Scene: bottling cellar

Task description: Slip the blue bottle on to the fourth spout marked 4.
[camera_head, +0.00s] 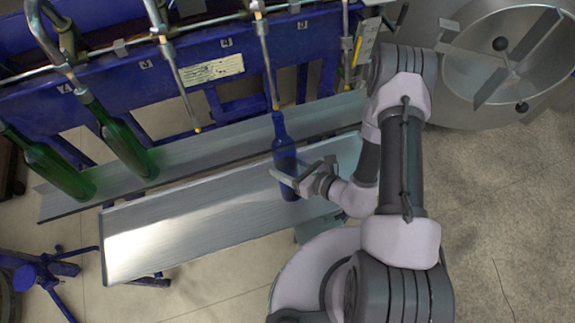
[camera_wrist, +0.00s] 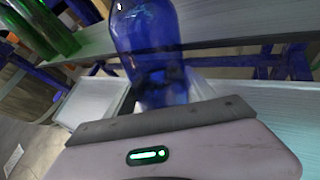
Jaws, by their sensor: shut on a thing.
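The blue bottle (camera_head: 285,145) stands roughly upright, with its neck pointing up, in front of the filler rack. My gripper (camera_head: 290,182) is shut on its lower body. In the wrist view the blue bottle (camera_wrist: 150,40) rises from behind the grey gripper edge, and its mouth is out of frame. A thin spout (camera_head: 267,62) comes down to the bottle's mouth. Its tip meets or overlaps the mouth in the head view; I cannot tell whether it is inside. The number plates on the blue beam, such as this one (camera_head: 302,25), are too small to read surely.
Two green bottles (camera_head: 128,145) stand at the left. An empty spout (camera_head: 184,88) hangs left of the blue bottle, another (camera_head: 347,52) right of it. A long metal shelf (camera_head: 215,147) runs below the spouts, with a metal tray (camera_head: 170,230) in front. A steel tank (camera_head: 455,75) is at right.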

